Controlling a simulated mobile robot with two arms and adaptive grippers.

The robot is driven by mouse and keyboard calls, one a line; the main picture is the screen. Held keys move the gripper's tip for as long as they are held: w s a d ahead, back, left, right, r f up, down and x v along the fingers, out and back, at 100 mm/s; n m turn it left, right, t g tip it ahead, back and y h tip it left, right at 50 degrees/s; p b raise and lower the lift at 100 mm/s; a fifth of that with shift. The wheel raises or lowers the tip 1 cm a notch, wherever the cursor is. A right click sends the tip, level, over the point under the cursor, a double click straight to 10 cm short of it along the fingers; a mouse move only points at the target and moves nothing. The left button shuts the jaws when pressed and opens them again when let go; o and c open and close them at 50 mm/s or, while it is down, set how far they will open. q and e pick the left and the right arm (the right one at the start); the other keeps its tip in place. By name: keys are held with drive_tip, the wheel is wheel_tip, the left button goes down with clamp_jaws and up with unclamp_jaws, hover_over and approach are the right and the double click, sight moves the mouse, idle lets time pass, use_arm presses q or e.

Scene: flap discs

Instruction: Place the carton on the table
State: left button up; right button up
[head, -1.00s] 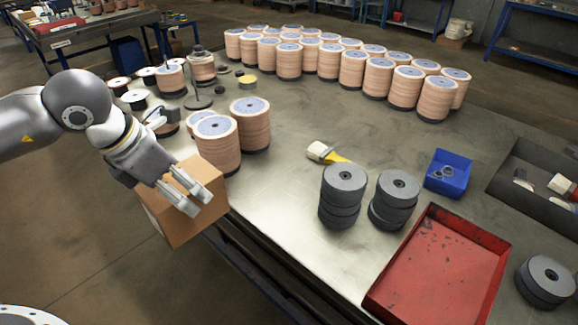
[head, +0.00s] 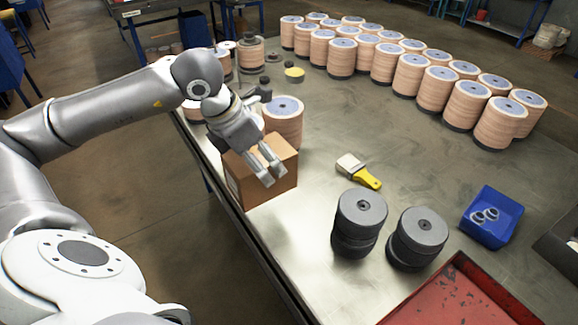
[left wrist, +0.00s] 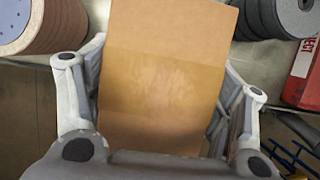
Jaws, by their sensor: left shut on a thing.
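The carton (head: 262,181) is a brown cardboard box at the table's near left edge in the head view. My left gripper (head: 269,167) is shut on it from above, with its fingers along the carton's upper part. In the left wrist view the carton (left wrist: 165,75) fills the space between the two fingers. The carton looks upright and over the table (head: 310,215); I cannot tell whether its base touches the top. My right gripper is not in view.
Tan flap disc stacks (head: 284,122) stand just behind the carton, with rows of more at the back. Dark disc stacks (head: 360,222), a brush (head: 358,171), a blue bin (head: 492,217) and a red tray (head: 455,295) lie to the right. Bare tabletop lies between the carton and brush.

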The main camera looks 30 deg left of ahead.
use_arm(q)
drive_tip(key=w, duration=0.1)
drive_tip(key=w+f+p, duration=0.1)
drive_tip(key=w, duration=0.1)
drive_tip(key=w+f+p, duration=0.1)
drive_tip(key=w, duration=0.1)
drive_tip(key=shift+w+d, duration=0.15)
drive_tip(key=shift+w, duration=0.05)
drive_tip(key=p+x, duration=0.1)
drive_tip(key=x, duration=0.2)
drive_tip(key=w+a+p+x, duration=0.1)
drive_tip(key=x, duration=0.2)
drive_tip(key=p+x, duration=0.1)
drive_tip(key=x, duration=0.2)
drive_tip(key=shift+w+a, duration=0.25)
drive_tip(key=shift+f, duration=0.35)
drive_tip(key=o, duration=1.8)
drive_tip(key=shift+s+f, duration=0.1)
drive_tip(key=shift+f, duration=0.05)
drive_tip(key=shift+c, duration=0.2)
